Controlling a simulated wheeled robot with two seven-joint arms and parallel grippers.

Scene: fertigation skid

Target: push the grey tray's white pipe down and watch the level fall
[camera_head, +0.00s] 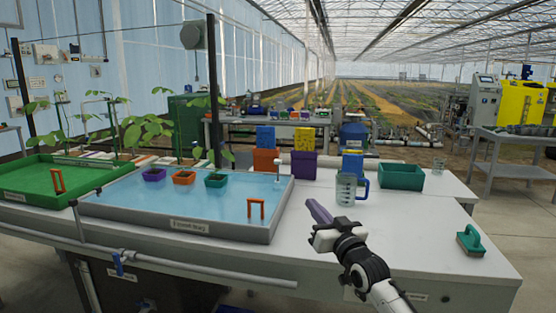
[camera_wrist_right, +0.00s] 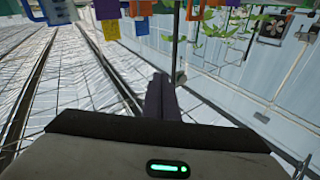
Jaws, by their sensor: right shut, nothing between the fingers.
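The grey tray (camera_head: 265,232) holds pale blue water and stands on the white bench. A thin white pipe (camera_head: 278,172) stands upright in its far right corner, with its top above the rim. Three small pots, purple, orange and teal, sit in the water towards the back. An orange level frame (camera_head: 256,208) stands near the front right of the tray. My right gripper (camera_head: 318,211) is shut and empty, in front of and right of the tray, apart from the pipe. Its dark fingers also show in the right wrist view (camera_wrist_right: 161,98). My left gripper is out of view.
A green tray (camera_head: 30,178) with an orange frame adjoins on the left. A green-handled scrubber (camera_head: 470,240) lies at the right. A grey rail runs along the bench front.

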